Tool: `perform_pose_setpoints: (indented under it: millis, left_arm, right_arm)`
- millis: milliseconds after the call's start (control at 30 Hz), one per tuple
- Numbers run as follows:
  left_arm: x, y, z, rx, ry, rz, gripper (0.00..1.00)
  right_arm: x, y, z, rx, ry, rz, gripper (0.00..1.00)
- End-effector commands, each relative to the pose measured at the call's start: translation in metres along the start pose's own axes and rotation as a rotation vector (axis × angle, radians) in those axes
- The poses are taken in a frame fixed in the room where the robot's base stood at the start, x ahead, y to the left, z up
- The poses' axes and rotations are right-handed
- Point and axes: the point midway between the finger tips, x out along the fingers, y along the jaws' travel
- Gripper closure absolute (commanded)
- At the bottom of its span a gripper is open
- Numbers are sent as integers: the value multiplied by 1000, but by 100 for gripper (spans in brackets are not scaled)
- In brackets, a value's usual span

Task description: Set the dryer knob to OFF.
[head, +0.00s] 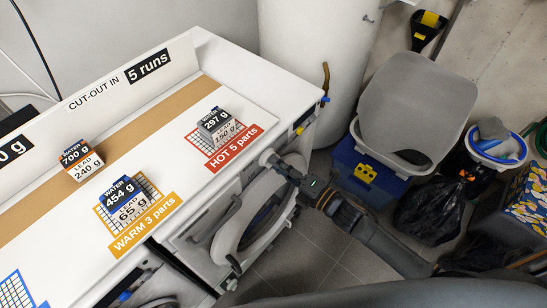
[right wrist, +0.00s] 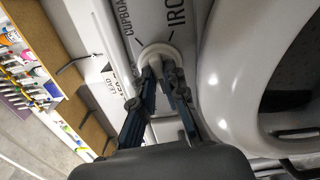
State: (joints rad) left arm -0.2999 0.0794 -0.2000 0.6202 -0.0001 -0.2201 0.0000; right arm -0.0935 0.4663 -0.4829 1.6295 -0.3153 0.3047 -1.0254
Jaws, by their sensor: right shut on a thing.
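The dryer (head: 200,238) is a white front-loading machine under the white counter, with a round door (head: 275,228). Its knob (head: 267,157) is a pale round dial on the upper front panel; it also shows in the right wrist view (right wrist: 158,50). My right gripper (head: 278,164) reaches in from the right and is shut on the knob; its two dark fingers also show in the right wrist view (right wrist: 162,70). Labels starting "CUPBOA" and "IRO" stand around the knob, partly cut off. No OFF mark is readable, and I cannot tell the pointer's direction. My left gripper is not in view.
Small weight-labelled blocks stand on the counter (head: 185,125), on or beside coloured grids. A white cylindrical tank (head: 312,60) stands behind. At right are a blue box with a grey lid (head: 410,110), a black bag (head: 428,212) and a bucket (head: 495,150). Tiled floor (head: 318,240) shows below my arm.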

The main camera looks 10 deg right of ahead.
Motion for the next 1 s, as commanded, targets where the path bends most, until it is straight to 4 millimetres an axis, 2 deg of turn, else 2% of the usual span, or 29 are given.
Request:
perform_pose_setpoints:
  millis: [300,600,700,1000]
  left_arm:
    - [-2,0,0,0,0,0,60]
    - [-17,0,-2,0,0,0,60]
    - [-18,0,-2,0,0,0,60]
    - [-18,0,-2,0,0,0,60]
  right_arm:
    - [1,2,0,25,0,4,100]
    - [1,3,1,348,0,2,100]
    - [1,2,0,398,1,4,100]
    - [1,2,0,414,1,5,100]
